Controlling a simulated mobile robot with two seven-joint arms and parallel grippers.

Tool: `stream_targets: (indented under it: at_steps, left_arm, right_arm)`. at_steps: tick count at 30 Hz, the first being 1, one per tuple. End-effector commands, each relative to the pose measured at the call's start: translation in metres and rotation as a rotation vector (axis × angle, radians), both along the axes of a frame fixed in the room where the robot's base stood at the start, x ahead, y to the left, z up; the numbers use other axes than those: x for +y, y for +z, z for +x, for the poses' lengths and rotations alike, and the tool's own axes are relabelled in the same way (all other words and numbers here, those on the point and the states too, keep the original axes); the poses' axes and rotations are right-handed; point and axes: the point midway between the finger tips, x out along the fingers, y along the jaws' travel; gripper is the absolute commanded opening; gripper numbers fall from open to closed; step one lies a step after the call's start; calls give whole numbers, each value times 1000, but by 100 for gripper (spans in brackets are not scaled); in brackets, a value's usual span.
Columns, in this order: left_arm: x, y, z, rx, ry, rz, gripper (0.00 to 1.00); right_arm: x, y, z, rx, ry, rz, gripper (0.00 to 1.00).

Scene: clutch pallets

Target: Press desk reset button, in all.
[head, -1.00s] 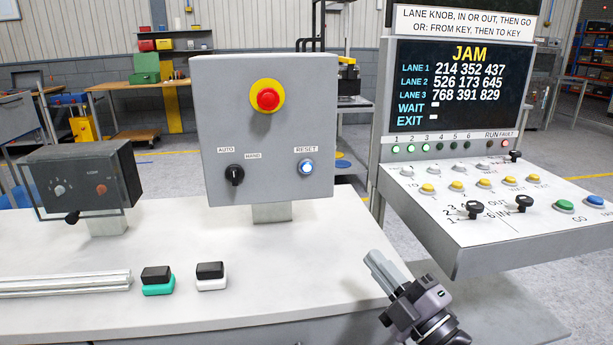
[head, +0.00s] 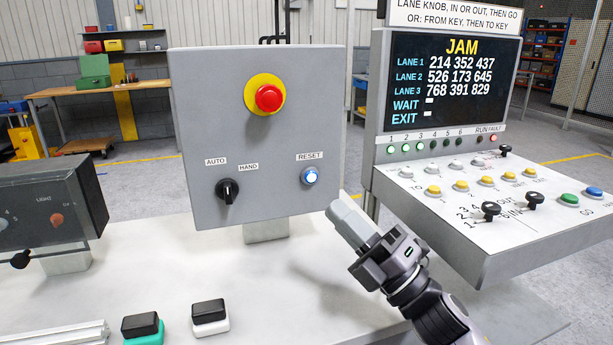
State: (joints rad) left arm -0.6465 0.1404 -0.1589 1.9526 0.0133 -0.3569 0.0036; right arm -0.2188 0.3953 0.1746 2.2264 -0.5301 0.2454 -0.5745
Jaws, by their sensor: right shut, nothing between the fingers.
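The reset button (head: 310,176) is a small lit blue-white button with a pale ring, under a RESET label at the lower right of the upright grey control box (head: 205,110). My right gripper (head: 336,208) is shut and empty. Its fingertips are below and a little right of the button in the picture, near the box's lower right corner, and the button is fully visible. They look apart from the button; the exact depth gap is hard to tell. My left gripper is not in view.
The same box carries a red emergency button (head: 268,97) on yellow and a black AUTO/HAND knob (head: 228,191). A console (head: 480,230) with a JAM screen (head: 455,85) stands at right. A dark box (head: 50,205) and black-topped blocks (head: 210,312) are on the white desk.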

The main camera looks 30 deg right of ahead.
Motion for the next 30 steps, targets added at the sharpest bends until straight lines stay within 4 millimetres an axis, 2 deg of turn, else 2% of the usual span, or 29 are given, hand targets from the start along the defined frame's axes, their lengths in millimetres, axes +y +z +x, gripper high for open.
stream_targets:
  at_steps: [7, 11, 24, 30]
  left_arm:
    - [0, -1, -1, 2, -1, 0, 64]
    - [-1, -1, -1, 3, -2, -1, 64]
    - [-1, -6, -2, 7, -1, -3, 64]
    - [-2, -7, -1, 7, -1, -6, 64]
  right_arm:
    - [0, 0, 2, 0, 1, 1, 0]
    - [-2, 0, 10, 0, 1, 1, 0]
    - [-16, -1, 67, 0, 1, 2, 0]
    - [-20, -1, 82, 1, 1, 2, 0]
